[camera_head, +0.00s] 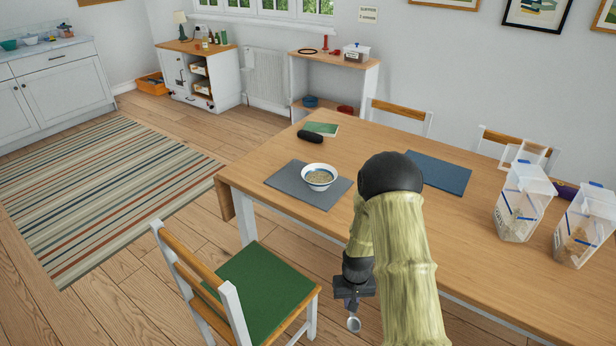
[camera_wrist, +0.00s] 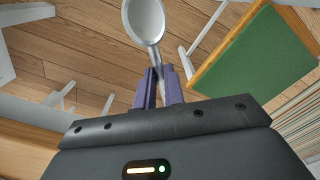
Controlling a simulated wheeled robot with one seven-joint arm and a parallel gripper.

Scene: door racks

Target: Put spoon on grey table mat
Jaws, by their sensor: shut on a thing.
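My gripper (camera_head: 352,303) hangs in front of the table's near edge, above the floor, to the right of the green-seated chair. It is shut on the spoon (camera_head: 354,324), whose bowl points down and out from the fingers. In the wrist view the silver spoon (camera_wrist: 146,20) sticks out from between the purple fingertips of my gripper (camera_wrist: 159,78), held by its handle. The grey table mat (camera_head: 284,179) lies on the table's left part, with a white bowl (camera_head: 319,177) of food on it. The mat has bare room on both sides of the bowl.
A chair with a green seat (camera_head: 262,283) stands close to the table's near left side; its seat also shows in the wrist view (camera_wrist: 250,65). A blue mat (camera_head: 440,173), a dark cylindrical object (camera_head: 310,137), a green book (camera_head: 322,129) and clear containers (camera_head: 523,205) are on the table (camera_head: 462,236).

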